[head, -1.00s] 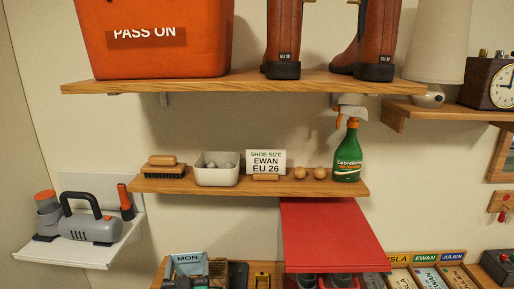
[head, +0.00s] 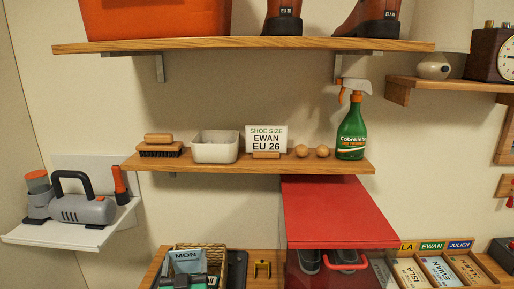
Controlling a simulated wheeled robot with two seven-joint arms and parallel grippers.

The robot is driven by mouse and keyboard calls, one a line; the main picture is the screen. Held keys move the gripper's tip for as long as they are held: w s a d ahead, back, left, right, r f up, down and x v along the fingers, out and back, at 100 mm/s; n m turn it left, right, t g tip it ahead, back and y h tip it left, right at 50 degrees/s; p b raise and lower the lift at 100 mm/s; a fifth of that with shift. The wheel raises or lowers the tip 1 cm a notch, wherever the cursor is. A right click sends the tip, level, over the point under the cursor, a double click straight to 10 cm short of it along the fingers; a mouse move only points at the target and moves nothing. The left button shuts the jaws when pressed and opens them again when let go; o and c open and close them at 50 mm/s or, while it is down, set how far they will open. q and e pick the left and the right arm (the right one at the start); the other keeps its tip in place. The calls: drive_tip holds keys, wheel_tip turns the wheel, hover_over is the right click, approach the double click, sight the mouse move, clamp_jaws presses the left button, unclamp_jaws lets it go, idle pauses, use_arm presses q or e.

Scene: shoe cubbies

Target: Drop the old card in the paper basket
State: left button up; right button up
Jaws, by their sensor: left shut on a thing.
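A light blue card marked MON (head: 186,256) shows at the bottom of the head view, in front of or over the wicker basket (head: 214,248). My left gripper (head: 184,276), dark with teal parts, is at the lower edge of this card and is shut on it. I cannot tell whether the card is above the basket or partly inside it. Another card, reading SHOE SIZE EWAN EU 26 (head: 266,137), stands upright in a wooden holder on the middle shelf. My right gripper is not in view.
The middle shelf (head: 330,166) carries a brush, a white tub (head: 215,149), wooden balls and a green spray bottle (head: 351,135). A red cubby (head: 335,212) stands right of the basket, with labelled slots (head: 440,268) beyond. A grey device (head: 82,209) is at left.

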use_arm(q)
drive_tip(key=o, duration=0.8)
drive_tip(key=shift+c, duration=0.2)
drive_tip(key=shift+s+d+f, duration=0.1)
drive_tip(key=shift+s+f, duration=0.15)
drive_tip(key=shift+s, duration=0.25)
drive_tip(key=b+v, duration=0.1)
drive_tip(key=v, duration=1.1)
drive_tip(key=shift+s, duration=0.4)
